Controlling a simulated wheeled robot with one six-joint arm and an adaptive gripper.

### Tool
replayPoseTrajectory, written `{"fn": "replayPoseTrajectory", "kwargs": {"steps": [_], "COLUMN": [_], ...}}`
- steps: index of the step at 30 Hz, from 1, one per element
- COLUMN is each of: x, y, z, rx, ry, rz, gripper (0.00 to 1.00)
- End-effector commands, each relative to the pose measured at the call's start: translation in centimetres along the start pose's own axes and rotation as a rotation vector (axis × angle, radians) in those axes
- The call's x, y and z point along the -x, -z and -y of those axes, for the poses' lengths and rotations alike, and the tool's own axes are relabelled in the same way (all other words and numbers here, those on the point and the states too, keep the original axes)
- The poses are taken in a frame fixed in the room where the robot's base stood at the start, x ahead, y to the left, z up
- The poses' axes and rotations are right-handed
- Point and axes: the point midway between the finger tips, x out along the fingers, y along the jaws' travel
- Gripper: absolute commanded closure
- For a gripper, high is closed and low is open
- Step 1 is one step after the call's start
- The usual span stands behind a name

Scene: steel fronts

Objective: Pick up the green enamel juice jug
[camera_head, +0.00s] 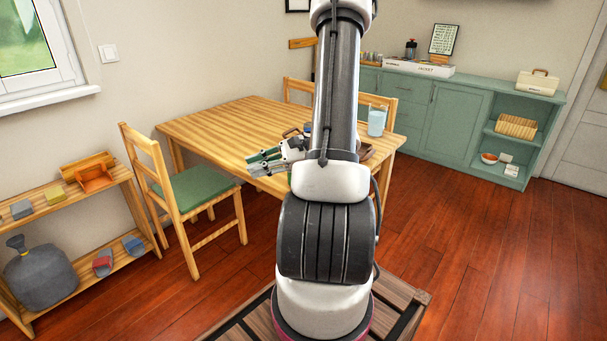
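No green enamel juice jug can be made out clearly; my arm covers the middle of the table. A small green sliver shows just under my gripper at the arm's left edge, too little to identify. My gripper (250,166) is over the front of the wooden table (215,128), pointing left. Its fingers look apart, with nothing seen between them. A pale blue vessel (377,121) stands on the table right of my arm. A dark curved object (291,132) shows behind my gripper, partly hidden.
A wooden chair with a green seat (203,187) stands at the table's left. A low shelf (136,253) with boxes and a grey jug (40,275) is at far left. A green sideboard (453,118) lines the back wall. The floor at right is clear.

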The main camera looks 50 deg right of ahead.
Motion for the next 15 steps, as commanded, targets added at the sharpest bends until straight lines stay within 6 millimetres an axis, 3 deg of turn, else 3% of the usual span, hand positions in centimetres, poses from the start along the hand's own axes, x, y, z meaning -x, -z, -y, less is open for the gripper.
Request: {"fn": "replayPoseTrajectory", "kwargs": {"steps": [1, 3, 9, 12, 15], "x": [1.2, 3.0, 8.2, 9.8, 10.5], "y": [3.1, 6.9, 16.2, 18.8, 20.1], "z": [1.1, 2.6, 3.9, 3.8, 3.8], "rx": [-0.092, -0.197, -0.396, -0.444, -0.466], "ry": [0.117, 0.284, 0.658, 0.763, 0.815], "rz": [0.022, 0.052, 0.101, 0.111, 0.114], "gripper": [0.83, 0.83, 0.83, 0.83, 0.83]}}
